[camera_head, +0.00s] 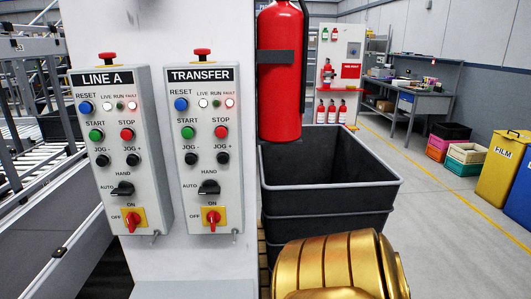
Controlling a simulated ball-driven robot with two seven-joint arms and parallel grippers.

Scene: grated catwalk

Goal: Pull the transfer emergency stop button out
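The transfer control box (209,150) is a light grey panel labelled TRANSFER, mounted on a white column. Its emergency stop button (202,53) is a red mushroom head on a yellow base, on top of the box. Whether it is pressed in or out I cannot tell for sure. The LINE A box (121,150) beside it on the left has a similar red emergency stop button (107,57) on top. The transfer box also has a blue reset, a green start and a red stop button (221,131) on its front. Neither of my grippers is in view.
A gold arm part of mine fills the bottom right. Conveyor rails (35,130) stand at the left. Open floor with a yellow line lies farther right.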

